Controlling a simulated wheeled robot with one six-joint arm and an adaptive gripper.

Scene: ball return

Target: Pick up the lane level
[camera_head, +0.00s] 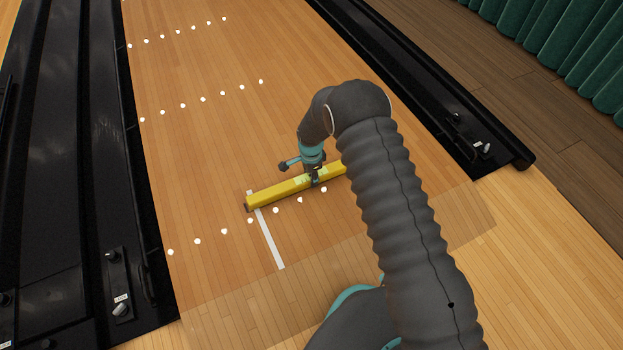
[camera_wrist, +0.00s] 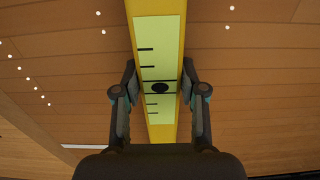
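The lane level is a long yellow bar (camera_head: 274,192) that lies across the lane in the head view, its left end over a white line. In the wrist view the level (camera_wrist: 159,60) runs up the middle, with a pale green face, black marks and a dark round spot. My gripper (camera_wrist: 160,75) has one finger on each side of the level, and both appear to touch its sides. In the head view my gripper (camera_head: 314,178) is at the level's middle. My arm hides the right end. I cannot tell whether the level is clear of the lane.
The wooden lane (camera_head: 215,160) carries rows of white dots and a white line (camera_head: 270,243). Black gutters border it on the left (camera_head: 60,170) and right (camera_head: 420,85). A green curtain (camera_head: 560,45) hangs at upper right. The lane beyond the level is clear.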

